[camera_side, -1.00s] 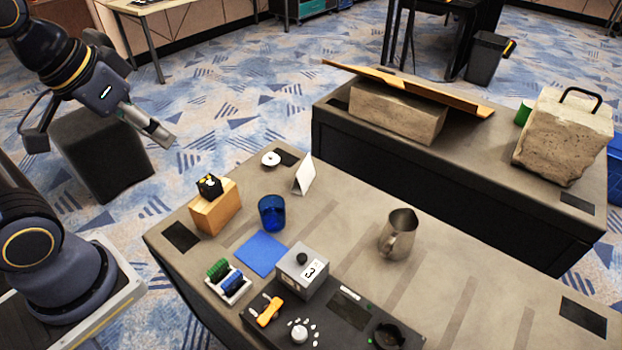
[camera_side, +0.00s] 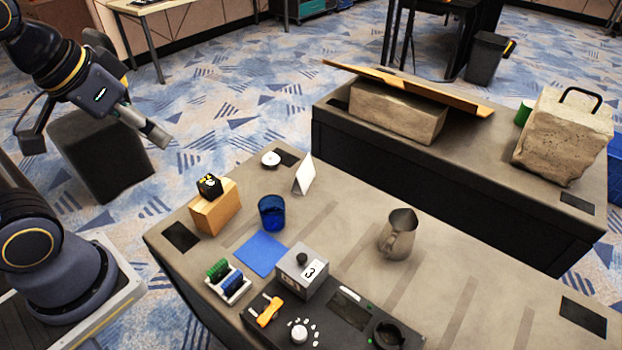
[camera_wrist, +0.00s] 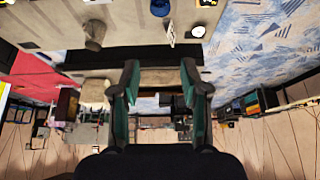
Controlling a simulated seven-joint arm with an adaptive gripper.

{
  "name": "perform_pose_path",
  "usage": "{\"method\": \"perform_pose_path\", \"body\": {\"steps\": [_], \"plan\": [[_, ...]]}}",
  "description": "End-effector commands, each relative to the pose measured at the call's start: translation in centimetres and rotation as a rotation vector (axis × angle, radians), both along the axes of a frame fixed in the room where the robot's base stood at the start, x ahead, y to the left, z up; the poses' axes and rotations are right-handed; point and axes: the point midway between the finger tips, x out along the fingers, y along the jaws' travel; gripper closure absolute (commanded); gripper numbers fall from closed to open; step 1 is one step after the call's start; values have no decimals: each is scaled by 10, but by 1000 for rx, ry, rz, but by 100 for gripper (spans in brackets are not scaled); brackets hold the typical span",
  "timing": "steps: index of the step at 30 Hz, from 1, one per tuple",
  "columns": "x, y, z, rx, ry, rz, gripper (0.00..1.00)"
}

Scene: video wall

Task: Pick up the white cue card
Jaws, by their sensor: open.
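The white cue card (camera_side: 303,174) stands upright like a folded tent on the near table, behind the blue cup (camera_side: 272,212). In the wrist view the cue card (camera_wrist: 171,34) shows near the top, right of centre, beyond my fingers. My gripper (camera_side: 162,138) is at the upper left of the side view, raised and well apart from the table and the card. In the wrist view my gripper (camera_wrist: 160,85) has its two fingers spread wide with nothing between them.
The grey box (camera_side: 302,271) is nearer the front. Table right of the pitcher is mostly clear.

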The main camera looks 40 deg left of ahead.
Motion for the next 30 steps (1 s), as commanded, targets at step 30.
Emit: {"method": "perform_pose_path", "body": {"steps": [30], "plan": [[209, 19, 58, -124, -236, 247, 41]]}}
